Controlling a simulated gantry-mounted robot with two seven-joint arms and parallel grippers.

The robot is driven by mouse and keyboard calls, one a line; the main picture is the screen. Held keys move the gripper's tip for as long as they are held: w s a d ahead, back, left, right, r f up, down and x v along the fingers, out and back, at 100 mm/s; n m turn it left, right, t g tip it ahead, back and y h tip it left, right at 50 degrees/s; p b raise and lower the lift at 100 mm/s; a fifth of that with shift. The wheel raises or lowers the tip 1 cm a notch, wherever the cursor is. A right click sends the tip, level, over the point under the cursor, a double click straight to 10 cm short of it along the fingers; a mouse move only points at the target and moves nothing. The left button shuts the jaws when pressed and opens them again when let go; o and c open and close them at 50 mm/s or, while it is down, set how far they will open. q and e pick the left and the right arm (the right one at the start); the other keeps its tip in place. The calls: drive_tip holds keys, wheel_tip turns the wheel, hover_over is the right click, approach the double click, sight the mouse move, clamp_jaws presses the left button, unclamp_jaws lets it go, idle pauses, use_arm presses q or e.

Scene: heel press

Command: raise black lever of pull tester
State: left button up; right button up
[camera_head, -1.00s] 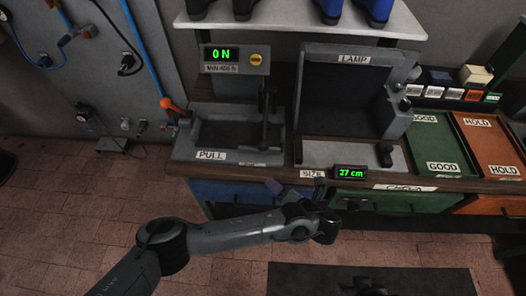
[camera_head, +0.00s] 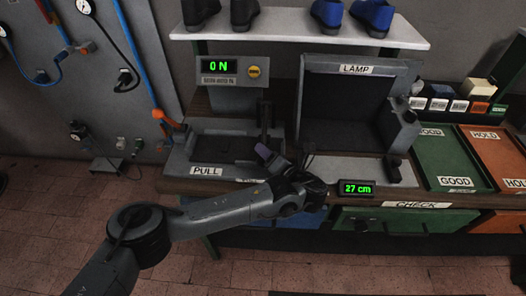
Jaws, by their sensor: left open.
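The pull tester (camera_head: 178,163) stands at the left of the bench, with a grey tray, a PULL label and a green display (camera_head: 217,65) reading 0 N. Its black lever (camera_head: 264,112) stands roughly upright at the tray's right side. My left gripper (camera_head: 307,168) is open and empty. It is in front of the bench edge, below and to the right of the lever in the picture. I see no contact with the lever. My right gripper is not in view.
The lamp box (camera_head: 353,70) stands right of the tester, with a 27 cm size display (camera_head: 357,188) before it. Green (camera_head: 430,150) and orange (camera_head: 493,150) trays lie at the right. Shoes (camera_head: 371,14) stand on the shelf above. Hoses hang on the left wall panel.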

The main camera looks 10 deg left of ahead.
use_arm(q)
drive_tip(key=shift+x, duration=1.25)
clamp_jaws()
